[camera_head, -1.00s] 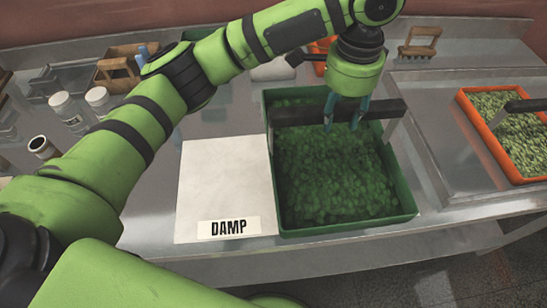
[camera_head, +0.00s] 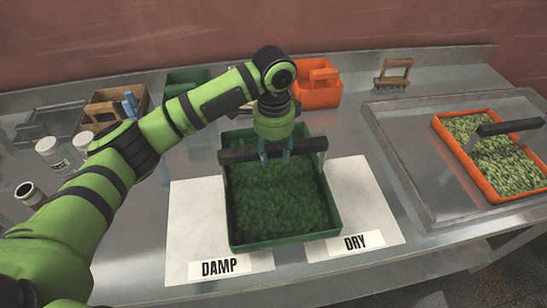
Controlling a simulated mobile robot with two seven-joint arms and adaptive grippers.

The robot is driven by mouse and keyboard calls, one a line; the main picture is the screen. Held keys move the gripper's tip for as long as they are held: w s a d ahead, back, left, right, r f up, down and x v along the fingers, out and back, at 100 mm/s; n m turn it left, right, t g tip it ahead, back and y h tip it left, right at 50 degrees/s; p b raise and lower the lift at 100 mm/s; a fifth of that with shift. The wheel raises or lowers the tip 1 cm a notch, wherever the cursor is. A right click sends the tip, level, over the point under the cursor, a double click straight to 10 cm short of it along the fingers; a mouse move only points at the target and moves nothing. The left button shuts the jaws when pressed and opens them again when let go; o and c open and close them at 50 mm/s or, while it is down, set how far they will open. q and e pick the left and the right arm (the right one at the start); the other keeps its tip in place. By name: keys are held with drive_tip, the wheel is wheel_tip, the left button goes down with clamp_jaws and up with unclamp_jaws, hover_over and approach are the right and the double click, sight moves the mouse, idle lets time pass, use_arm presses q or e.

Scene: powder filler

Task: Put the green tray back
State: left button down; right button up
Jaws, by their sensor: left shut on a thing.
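The green tray (camera_head: 285,239) is full of dark green leafy material and has a dark handle bar (camera_head: 308,146) across it. It sits over the middle of a white mat, between the DAMP label (camera_head: 220,267) and the DRY label (camera_head: 356,243). My left gripper (camera_head: 275,152) comes down from above and is shut on the handle bar. I cannot tell whether the tray's underside touches the mat. My right gripper is not in view.
An orange tray (camera_head: 467,163) of paler green material stands on a raised metal tray at right. An orange caddy (camera_head: 317,95), a wooden brush (camera_head: 393,73), a green box (camera_head: 187,80) and a wooden caddy (camera_head: 108,108) stand behind. White jars (camera_head: 52,150) stand at left.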

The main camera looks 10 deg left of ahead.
use_arm(q)
wheel_tip(320, 180, down, 3)
drive_tip(key=shift+f+p, duration=0.1)
drive_tip(key=shift+p, duration=0.7)
drive_tip(key=shift+f, duration=0.45)
drive_tip(key=c, duration=0.7)
unclamp_jaws()
drive_tip(key=shift+f, duration=0.1)
drive_tip(key=shift+r, duration=0.5)
wheel_tip(320, 180, up, 10)
drive_tip(key=b, duration=0.3)
drive_tip(key=shift+r+b, duration=0.25)
drive_tip(key=shift+b, duration=0.15)
drive_tip(key=shift+r, duration=0.45)
